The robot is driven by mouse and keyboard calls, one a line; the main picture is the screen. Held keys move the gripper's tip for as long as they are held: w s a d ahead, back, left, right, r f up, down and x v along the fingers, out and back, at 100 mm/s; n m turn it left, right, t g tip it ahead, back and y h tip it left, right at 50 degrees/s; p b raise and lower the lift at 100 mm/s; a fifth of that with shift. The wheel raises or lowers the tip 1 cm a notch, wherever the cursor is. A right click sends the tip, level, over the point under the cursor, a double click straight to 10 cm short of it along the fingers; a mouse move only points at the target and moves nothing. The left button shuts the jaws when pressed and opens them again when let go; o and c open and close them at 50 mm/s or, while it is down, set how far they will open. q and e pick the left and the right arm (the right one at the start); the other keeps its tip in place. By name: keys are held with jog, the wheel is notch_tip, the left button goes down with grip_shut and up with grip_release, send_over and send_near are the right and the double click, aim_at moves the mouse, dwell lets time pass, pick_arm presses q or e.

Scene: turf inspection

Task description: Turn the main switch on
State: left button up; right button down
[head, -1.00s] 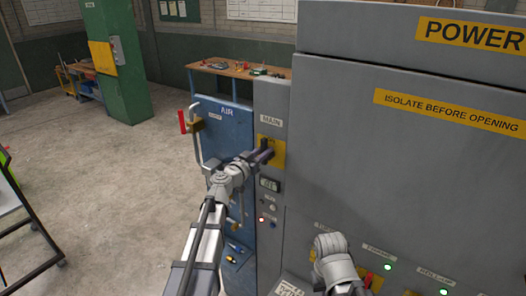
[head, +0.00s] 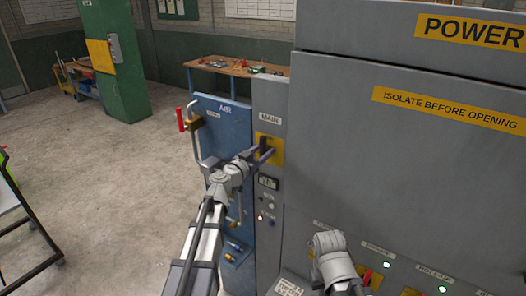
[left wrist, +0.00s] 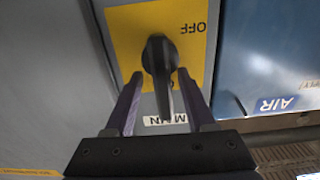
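The main switch is a black lever handle (head: 264,144) on a yellow plate (head: 277,152), under a MAIN label on the grey cabinet's narrow panel. In the left wrist view the handle (left wrist: 160,62) points down the picture towards the upside-down MAIN label. The word OFF is on the plate beside it. My left gripper (head: 263,154) is at the switch. In the left wrist view its fingers (left wrist: 160,75) stand either side of the handle, with gaps showing, so it is open around it. My right arm's wrist shows at the bottom; its gripper is not visible.
Below the switch are a small display (head: 268,183) and indicator lights. A blue AIR panel (head: 225,130) with a red-handled valve (head: 182,119) is to the left. The large grey power cabinet (head: 400,150) fills the right. Open floor (head: 100,200) lies left.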

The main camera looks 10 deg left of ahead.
pick_arm(q)
jog(key=v, duration=0.7)
jog(key=shift+s+a, duration=0.15)
jog(key=shift+s, duration=0.2)
jog(key=s+d+f+m+g+h+b, duration=0.15)
jog(key=s+d+f+g+b, duration=0.35)
jog(key=d+f, duration=0.5)
jog(key=s+d+f+m+g+h+b, duration=0.1)
jog(key=s+d+f+m+g+b, duration=0.15)
jog(key=s+d+f+g, duration=0.55)
jog(key=s+a+f+n+g+y+b, duration=0.1)
jog(key=s+f+n+g+y+b, duration=0.3)
jog(key=s+f+y+b, duration=0.5)
jog(key=s+f+y, duration=0.1)
jog(key=s+f, duration=0.5)
jog(key=f, duration=0.5)
jog(key=shift+s+a, duration=0.15)
jog(key=shift+a, duration=0.05)
